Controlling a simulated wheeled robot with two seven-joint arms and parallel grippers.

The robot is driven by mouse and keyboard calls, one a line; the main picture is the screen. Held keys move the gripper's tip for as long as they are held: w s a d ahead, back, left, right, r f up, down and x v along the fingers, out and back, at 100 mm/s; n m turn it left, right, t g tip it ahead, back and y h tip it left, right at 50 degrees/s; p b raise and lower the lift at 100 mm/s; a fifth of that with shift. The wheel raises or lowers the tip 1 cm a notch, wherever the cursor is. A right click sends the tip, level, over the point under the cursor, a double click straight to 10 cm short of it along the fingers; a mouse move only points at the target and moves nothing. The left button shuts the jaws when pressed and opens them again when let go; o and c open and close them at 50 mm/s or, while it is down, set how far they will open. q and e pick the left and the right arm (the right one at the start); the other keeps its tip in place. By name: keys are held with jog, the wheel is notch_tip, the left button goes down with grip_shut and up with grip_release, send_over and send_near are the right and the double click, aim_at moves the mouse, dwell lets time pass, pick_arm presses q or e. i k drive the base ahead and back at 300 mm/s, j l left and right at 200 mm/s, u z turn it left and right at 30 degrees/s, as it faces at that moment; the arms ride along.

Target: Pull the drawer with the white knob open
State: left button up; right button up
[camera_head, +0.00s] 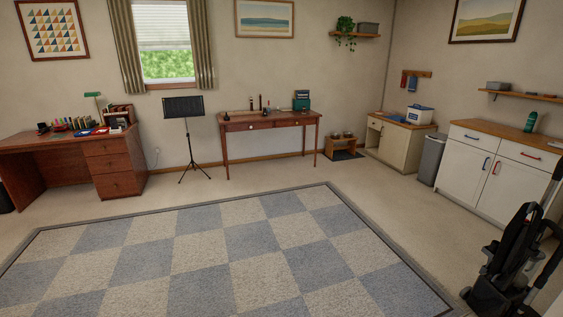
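A wooden side table (222,150) with slim legs stands against the far wall, below and right of the window. It has two shallow drawers side by side under its top. The left drawer (238,127) bears a small pale spot that looks like a white knob. The right drawer (290,122) has a knob too small to make out clearly. Both drawers look shut. Neither of my grippers is in view.
A checkered rug (205,248) covers the open floor before the table. A music stand (187,125) stands just left of the table. A wooden desk (115,165) is at left. White cabinets (470,165) and a black upright vacuum cleaner (508,265) are at right.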

aim_at(265, 124)
jog(key=i+z, duration=0.1)
jog(key=i, duration=2.75)
